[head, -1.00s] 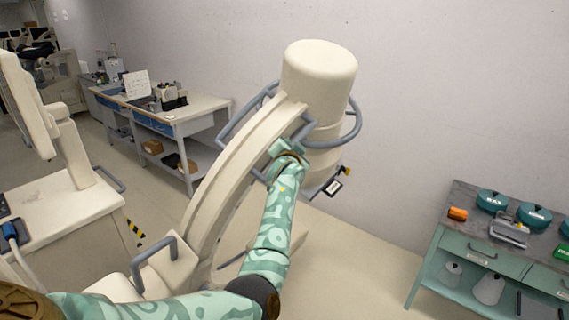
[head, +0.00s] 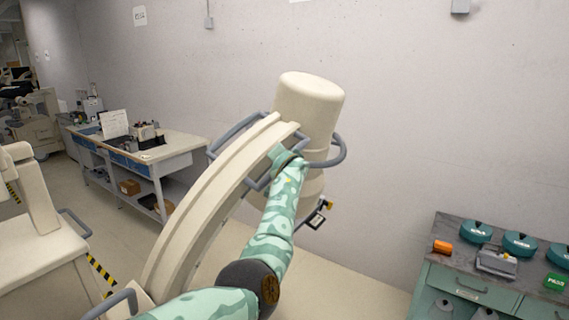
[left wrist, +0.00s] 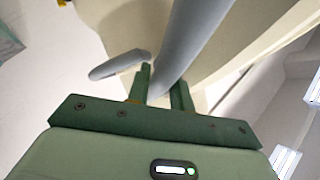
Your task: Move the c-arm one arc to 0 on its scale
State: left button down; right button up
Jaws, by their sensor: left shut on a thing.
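The c-arm's curved cream arc (head: 205,205) rises from lower left to a cream cylindrical head (head: 308,105) with grey-blue handle rails (head: 240,127) around it. My left arm reaches up across the arc, and my left gripper (head: 272,182) is at the rail beside the arc's upper end, mostly hidden behind my wrist. In the left wrist view my left gripper (left wrist: 160,92) has its two green fingers shut on a grey-blue handle bar (left wrist: 190,42). The scale cannot be read in either view. My right gripper is not in view.
A workbench (head: 165,150) stands at the back left. A cream machine (head: 35,235) is at the left edge. Open floor lies between the arc and green bench.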

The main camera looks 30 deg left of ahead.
pick_arm(q)
jog(key=c, duration=1.3)
grip_release()
jog(key=shift+f, duration=0.15)
jog(key=shift+o, duration=0.2)
jog(key=shift+s, duration=0.2)
jog(key=shift+d, duration=0.1)
jog(key=b+v, duration=0.1)
jog(key=v, duration=1.5)
jog(key=shift+b, duration=0.4)
